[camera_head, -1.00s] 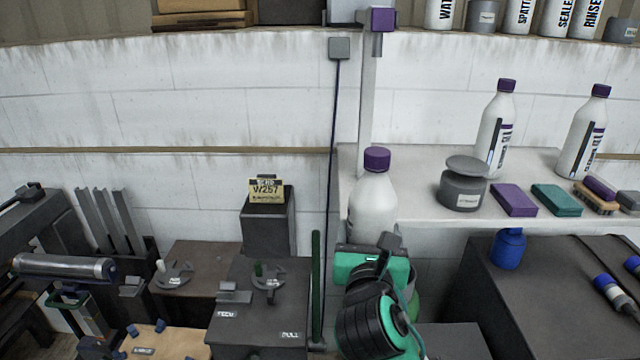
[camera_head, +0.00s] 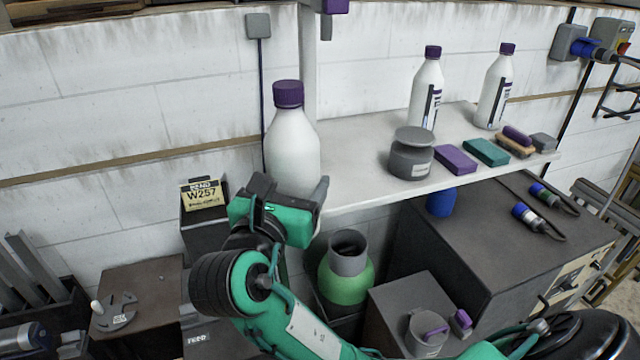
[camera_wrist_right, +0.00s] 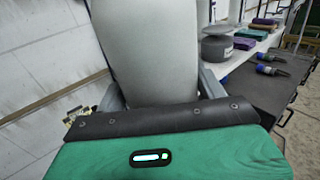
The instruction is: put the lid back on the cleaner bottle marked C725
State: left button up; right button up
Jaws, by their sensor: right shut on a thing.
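My right gripper (camera_head: 300,200) is shut on a white bottle (camera_head: 293,150) with a purple cap (camera_head: 288,93) on top. The bottle is upright in front of the shelf's left end; the gripper hides its base. Its white body also fills the middle of the right wrist view (camera_wrist_right: 145,50), between the two fingers. No label shows on the side facing me, so I cannot read a mark. Two similar white bottles (camera_head: 426,88) (camera_head: 494,90) with purple caps stand at the back of the shelf; their labels are too small to read. My left gripper is out of view.
The pale shelf (camera_head: 350,185) holds a grey pot (camera_head: 411,158), a purple block (camera_head: 456,160), a green block (camera_head: 486,152) and a brush (camera_head: 515,145). Below are a green container (camera_head: 346,282) with a grey neck, a grey cup (camera_head: 427,335) and a dark cabinet (camera_head: 500,235).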

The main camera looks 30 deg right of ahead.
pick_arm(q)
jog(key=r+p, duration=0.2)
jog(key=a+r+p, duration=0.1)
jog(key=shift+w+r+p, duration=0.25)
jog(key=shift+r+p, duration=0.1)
pick_arm(e)
jog(key=x, duration=1.8)
jog(key=shift+w+a, duration=0.1)
jog(key=shift+a, duration=0.05)
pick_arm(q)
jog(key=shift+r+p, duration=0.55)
pick_arm(e)
notch_tip(320, 180, down, 3)
jog(key=shift+f, duration=0.2)
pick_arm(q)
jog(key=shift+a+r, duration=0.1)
pick_arm(e)
jog(key=shift+f, duration=0.1)
jog(key=o, duration=1.9)
jog(key=shift+f, duration=0.1)
